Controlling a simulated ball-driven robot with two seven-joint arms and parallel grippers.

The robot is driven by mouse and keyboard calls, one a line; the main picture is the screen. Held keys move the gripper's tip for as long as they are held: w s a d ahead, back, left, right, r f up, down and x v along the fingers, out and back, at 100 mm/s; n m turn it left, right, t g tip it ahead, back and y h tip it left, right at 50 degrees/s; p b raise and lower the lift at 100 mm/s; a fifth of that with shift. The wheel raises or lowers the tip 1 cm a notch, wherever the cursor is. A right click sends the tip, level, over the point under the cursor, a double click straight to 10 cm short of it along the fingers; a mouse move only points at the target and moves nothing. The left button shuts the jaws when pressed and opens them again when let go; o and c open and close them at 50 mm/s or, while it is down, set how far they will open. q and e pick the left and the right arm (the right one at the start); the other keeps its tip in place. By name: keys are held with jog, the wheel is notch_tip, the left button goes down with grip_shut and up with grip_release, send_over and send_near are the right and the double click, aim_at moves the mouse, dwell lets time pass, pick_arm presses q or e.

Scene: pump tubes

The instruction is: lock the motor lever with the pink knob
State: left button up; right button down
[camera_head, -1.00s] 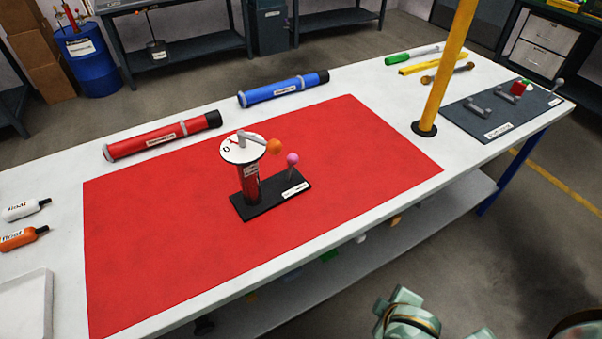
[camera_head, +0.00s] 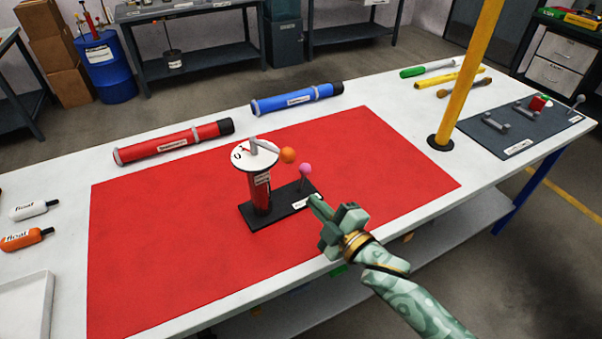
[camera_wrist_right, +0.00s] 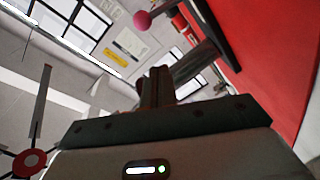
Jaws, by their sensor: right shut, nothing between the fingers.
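The pink knob (camera_head: 305,168) tops a short lever on the right end of the black motor base (camera_head: 291,205). It also shows at the top of the right wrist view (camera_wrist_right: 142,21). Beside it stands a red cylinder (camera_head: 261,196) with a white dial disc (camera_head: 246,158) and an arm ending in an orange knob (camera_head: 288,155). My right gripper (camera_head: 314,201) is shut and empty, just in front and to the right of the base, its fingers pointing toward the lever. Its fingers also show in the right wrist view (camera_wrist_right: 157,85). It appears apart from the knob. My left gripper is not in view.
The base stands on a red mat (camera_head: 160,250) on a white table (camera_head: 65,180). A red tube (camera_head: 180,141) and a blue tube (camera_head: 297,99) lie behind. A yellow pole (camera_head: 467,75) rises at right. Two floats (camera_head: 28,238) and a white tray (camera_head: 25,308) are at left.

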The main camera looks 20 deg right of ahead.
jog(key=w+r+y, duration=0.1)
jog(key=b, duration=0.3)
send_over(302, 178)
jog(key=s+a, duration=0.2)
jog(key=a, duration=0.2)
jog(key=shift+s+a+r+n+t, duration=0.1)
jog(key=shift+s+r+n+t, duration=0.1)
jog(key=shift+r+n+t, duration=0.15)
jog(key=shift+w+d+f+b, duration=0.2)
jog(key=shift+d+f, duration=0.2)
jog(key=shift+d, duration=0.25)
jog(key=shift+w+d+f+b, duration=0.1)
jog(key=shift+d+f+b, duration=0.1)
jog(key=shift+d+f, duration=0.3)
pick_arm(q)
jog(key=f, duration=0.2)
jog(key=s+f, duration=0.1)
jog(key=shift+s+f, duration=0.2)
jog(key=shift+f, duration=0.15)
pick_arm(e)
jog(key=shift+d, duration=0.5)
jog(key=shift+r, duration=0.1)
